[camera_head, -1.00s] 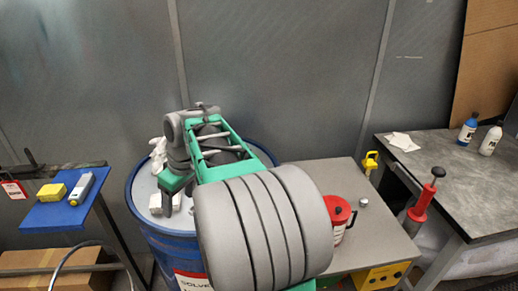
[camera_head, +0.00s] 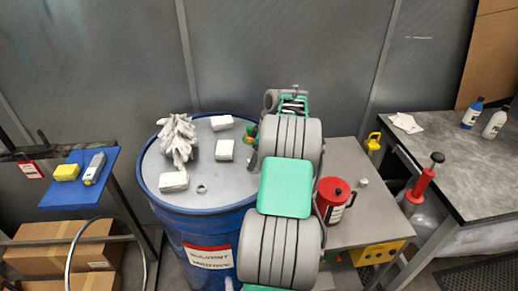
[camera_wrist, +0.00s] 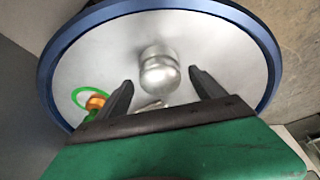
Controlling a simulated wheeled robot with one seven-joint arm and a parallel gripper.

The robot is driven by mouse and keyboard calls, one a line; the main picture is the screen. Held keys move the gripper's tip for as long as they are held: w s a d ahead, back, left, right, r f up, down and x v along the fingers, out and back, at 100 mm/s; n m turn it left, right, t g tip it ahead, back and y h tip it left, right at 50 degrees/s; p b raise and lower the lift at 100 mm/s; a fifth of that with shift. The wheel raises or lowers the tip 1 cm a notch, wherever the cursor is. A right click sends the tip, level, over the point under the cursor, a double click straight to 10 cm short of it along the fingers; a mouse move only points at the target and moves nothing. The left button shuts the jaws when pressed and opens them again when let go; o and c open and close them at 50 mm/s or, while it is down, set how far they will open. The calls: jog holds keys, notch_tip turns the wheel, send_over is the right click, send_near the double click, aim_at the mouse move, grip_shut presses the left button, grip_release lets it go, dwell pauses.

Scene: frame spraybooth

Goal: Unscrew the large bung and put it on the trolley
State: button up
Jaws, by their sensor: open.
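The blue drum (camera_head: 160,197) has a grey lid and a red-and-white solvent label. In the wrist view, its blue rim (camera_wrist: 262,45) curves around the lid. My gripper (camera_wrist: 159,78) is open, its fingers apart on either side of a silver, round-topped fitting (camera_wrist: 159,72). The fitting looks like the large bung, but I cannot be sure, nor tell whether the fingers touch it. My arm hides the gripper and this part of the lid in the head view. The trolley (camera_head: 345,231) is the grey-topped one right of the drum.
White gloves (camera_head: 178,140), several white blocks (camera_head: 173,181) and a small ring (camera_head: 202,189) are on the lid. An orange-and-green fitting (camera_wrist: 96,102) is left of my fingers. A red can (camera_head: 333,196) and a small silver cap (camera_head: 363,183) occupy part of the trolley.

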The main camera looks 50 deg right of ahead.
jog(key=shift+f, duration=0.1)
jog(key=shift+c, duration=0.2)
jog(key=c, duration=1.3)
jog(key=o, duration=1.3)
jog(key=shift+o, duration=0.2)
